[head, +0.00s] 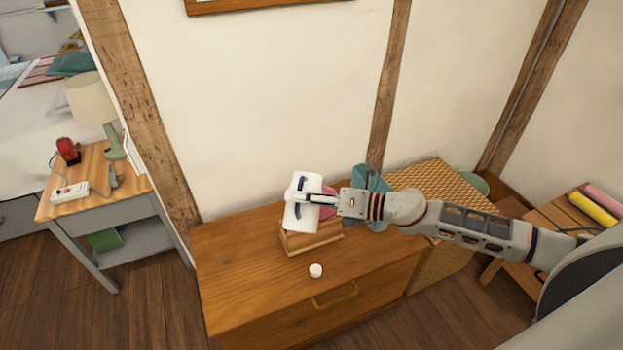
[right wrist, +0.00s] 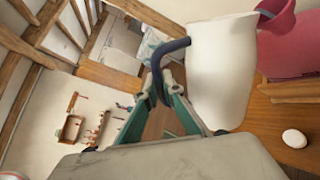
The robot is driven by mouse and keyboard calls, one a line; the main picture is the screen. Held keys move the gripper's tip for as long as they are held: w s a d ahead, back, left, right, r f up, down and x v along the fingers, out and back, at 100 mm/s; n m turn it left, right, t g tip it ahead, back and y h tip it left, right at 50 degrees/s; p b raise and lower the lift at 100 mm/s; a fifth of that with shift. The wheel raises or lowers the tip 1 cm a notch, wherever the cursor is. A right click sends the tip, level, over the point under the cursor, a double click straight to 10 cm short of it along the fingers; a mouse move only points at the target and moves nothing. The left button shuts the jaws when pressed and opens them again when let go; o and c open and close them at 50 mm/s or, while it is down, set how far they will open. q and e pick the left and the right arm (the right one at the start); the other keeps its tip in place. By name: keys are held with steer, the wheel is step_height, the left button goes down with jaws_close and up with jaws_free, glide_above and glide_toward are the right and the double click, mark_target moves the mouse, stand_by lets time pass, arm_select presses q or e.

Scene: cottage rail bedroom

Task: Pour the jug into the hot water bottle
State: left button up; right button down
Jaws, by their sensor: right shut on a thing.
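The white jug (head: 301,213) with a dark blue handle is held in the air over the dresser. My right gripper (head: 305,197) is shut on the handle, which shows between its fingers in the right wrist view (right wrist: 160,85). The jug's white body (right wrist: 220,75) fills the middle right there. The pink hot water bottle (head: 328,208) is partly hidden behind the jug and gripper. Its flared mouth (right wrist: 277,14) is close to the jug's rim in the right wrist view; I cannot tell if they touch. No stream of water shows. My left gripper is out of view.
A wooden stand (head: 312,242) is under the bottle on the dresser (head: 245,275). A small white round object (head: 315,270) lies in front. A teal object (head: 372,182) stands behind my right gripper. A wicker chest (head: 440,190) is at right. The dresser's left part is clear.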

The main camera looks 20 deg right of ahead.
mark_target(299, 186)
steer(key=shift+r, duration=0.15)
steer(key=shift+w+r, duration=0.1)
steer(key=shift+r, duration=0.1)
steer(key=shift+w+d+r+m+g+p, duration=0.2)
steer(key=shift+w+r+m+p, duration=0.1)
steer(key=shift+r+m+p, duration=0.35)
steer(key=shift+w+d+r+m+g+p, duration=0.1)
steer(key=shift+w+d+r+m+p, duration=0.1)
steer(key=shift+w+r+m+p, duration=0.4)
stand_by(2.1)
steer(key=shift+w+d+r+m+p, duration=0.25)
steer(key=shift+d+r+m+p, duration=0.3)
steer(key=shift+p, duration=0.35)
stand_by(2.1)
